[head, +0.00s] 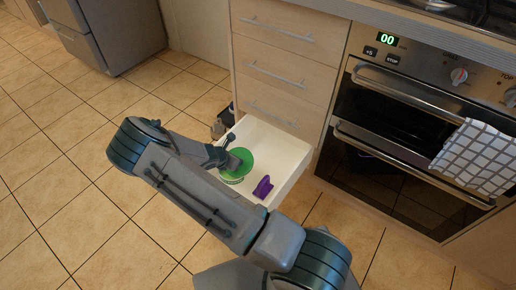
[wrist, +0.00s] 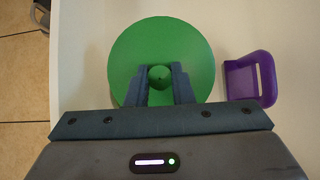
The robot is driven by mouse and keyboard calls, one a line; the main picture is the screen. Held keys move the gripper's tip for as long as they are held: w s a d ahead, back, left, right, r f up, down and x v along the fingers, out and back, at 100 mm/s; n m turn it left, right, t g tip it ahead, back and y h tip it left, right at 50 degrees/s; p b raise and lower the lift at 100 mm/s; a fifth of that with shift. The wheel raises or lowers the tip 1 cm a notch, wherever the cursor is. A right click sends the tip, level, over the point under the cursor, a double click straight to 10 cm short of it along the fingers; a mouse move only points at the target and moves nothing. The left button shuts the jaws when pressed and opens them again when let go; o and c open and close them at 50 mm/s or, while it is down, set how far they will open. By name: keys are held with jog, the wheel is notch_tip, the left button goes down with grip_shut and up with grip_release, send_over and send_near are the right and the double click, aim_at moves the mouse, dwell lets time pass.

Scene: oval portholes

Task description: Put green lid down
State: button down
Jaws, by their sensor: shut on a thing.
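The green lid (wrist: 190,45) is a round disc with a small knob (wrist: 160,73) at its centre. My gripper (wrist: 160,80) is shut on this knob, with one finger on each side of it. In the head view the green lid (head: 243,160) is at my gripper (head: 238,162), over the left part of the open white drawer (head: 282,145). A green thing with pale markings shows just under the lid. I cannot tell whether the lid touches it.
A purple object (head: 263,187) lies in the drawer, right of the lid; it also shows in the wrist view (wrist: 250,80). Closed drawers (head: 280,70) are above the open one. An oven (head: 410,130) with a checked towel (head: 475,158) stands to the right. Tiled floor is clear at left.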

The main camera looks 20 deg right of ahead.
jog(key=w+d+f+b, duration=0.1)
jog(key=w+d, duration=0.1)
jog(key=d, duration=0.1)
jog(key=w+d+b, duration=0.1)
jog(key=w+d, duration=0.1)
jog(key=d, duration=0.2)
jog(key=w+d+f+b, duration=0.1)
jog(key=w+d, duration=0.2)
jog(key=shift+w+d+f, duration=0.1)
jog(key=shift+d+f, duration=0.25)
jog(key=shift+d, duration=0.05)
jog(key=f, duration=0.1)
jog(key=f+b, duration=0.1)
jog(key=f, duration=0.1)
jog(key=shift+w+d, duration=0.15)
jog(key=shift+d, duration=0.2)
jog(key=shift+w+d+f, duration=0.1)
jog(key=shift+d, duration=0.1)
jog(key=shift+w+d+r+g+y, duration=0.2)
jog(key=shift+r+g+y, duration=0.1)
jog(key=shift+y, duration=0.3)
jog(key=shift+f, duration=0.2)
jog(key=shift+w+d+g+y, duration=0.25)
jog(key=shift+d+g+y, duration=0.15)
jog(key=shift+g+y, duration=0.45)
jog(key=shift+f+t+b, duration=0.25)
jog(key=shift+f+b, duration=0.3)
jog(key=shift+f, duration=0.1)
jog(key=shift+f, duration=0.15)
